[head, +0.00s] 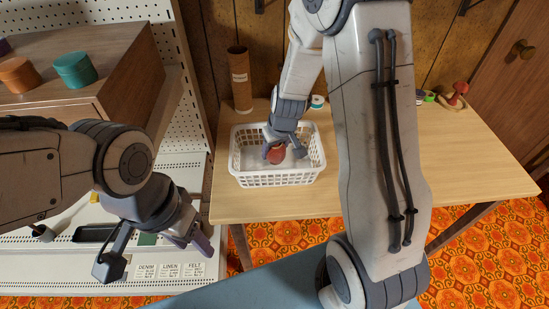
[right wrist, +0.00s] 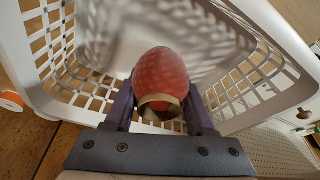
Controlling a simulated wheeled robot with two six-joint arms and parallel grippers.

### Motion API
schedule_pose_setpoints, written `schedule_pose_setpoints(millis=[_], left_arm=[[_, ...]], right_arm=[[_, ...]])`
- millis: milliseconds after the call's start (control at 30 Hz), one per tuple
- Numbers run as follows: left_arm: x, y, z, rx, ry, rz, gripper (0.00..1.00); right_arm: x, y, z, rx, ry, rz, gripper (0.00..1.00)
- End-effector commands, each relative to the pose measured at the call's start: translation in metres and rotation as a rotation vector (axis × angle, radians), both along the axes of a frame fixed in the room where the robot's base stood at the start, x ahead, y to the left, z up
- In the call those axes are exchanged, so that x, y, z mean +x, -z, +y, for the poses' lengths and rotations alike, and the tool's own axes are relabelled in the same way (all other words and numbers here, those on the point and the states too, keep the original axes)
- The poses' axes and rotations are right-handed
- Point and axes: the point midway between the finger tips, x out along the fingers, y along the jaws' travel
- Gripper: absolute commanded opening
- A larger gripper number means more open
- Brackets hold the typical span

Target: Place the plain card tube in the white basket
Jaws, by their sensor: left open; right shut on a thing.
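A tall brown card tube (head: 240,80) stands upright on the wooden table behind the white basket, with small dark marking on its side. The white basket (head: 277,180) stands on the table and has openwork walls; its rim also shows in the right wrist view (right wrist: 25,75). My right gripper (head: 276,150) is inside the basket, shut on a red rounded thing (right wrist: 160,75) with a tan band at its near end. That thing also shows in the head view (head: 276,154). My left gripper (head: 192,238) is open and empty, left of the table above the white shelf.
A wooden cabinet (head: 125,75) at left bears an orange round box (head: 18,75) and a teal round box (head: 75,70). A white shelf (head: 185,185) has DENIM, LINEN and FELT labels. A red knobbed thing (head: 457,93) stands at the table's back right. The table's right part (head: 470,155) is clear.

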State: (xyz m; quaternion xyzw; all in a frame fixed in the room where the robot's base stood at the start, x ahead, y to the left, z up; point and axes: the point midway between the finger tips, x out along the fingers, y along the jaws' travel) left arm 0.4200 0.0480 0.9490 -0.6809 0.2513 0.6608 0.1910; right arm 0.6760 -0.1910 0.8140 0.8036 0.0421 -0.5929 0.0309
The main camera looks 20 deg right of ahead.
Motion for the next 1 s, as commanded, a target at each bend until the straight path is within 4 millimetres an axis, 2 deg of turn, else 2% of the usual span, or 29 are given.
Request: schedule_pose_setpoints(millis=[33,100,533,567,600,633,1000], left_arm=[[0.000,0.012,0.000,0.000,0.000,0.000,0.50],[0.000,0.016,0.000,0.000,0.000,0.000,0.50],[0.000,0.020,0.000,0.000,0.000,0.000,0.50],[0.000,0.019,0.000,0.000,0.000,0.000,0.50],[0.000,0.018,0.000,0.000,0.000,0.000,0.50],[0.000,0.018,0.000,0.000,0.000,0.000,0.50],[0.000,0.015,0.000,0.000,0.000,0.000,0.50]], right_arm=[[0.000,0.015,0.000,0.000,0.001,0.001,0.04],[0.000,0.021,0.000,0.000,-0.001,0.000,0.04],[0.000,0.025,0.000,0.000,0.000,-0.001,0.04],[0.000,0.024,0.000,0.000,0.000,-0.001,0.59],[0.000,0.023,0.000,0.000,0.000,-0.001,0.75],[0.000,0.023,0.000,0.000,0.000,-0.001,0.85],[0.000,0.020,0.000,0.000,0.000,-0.001,0.85]])
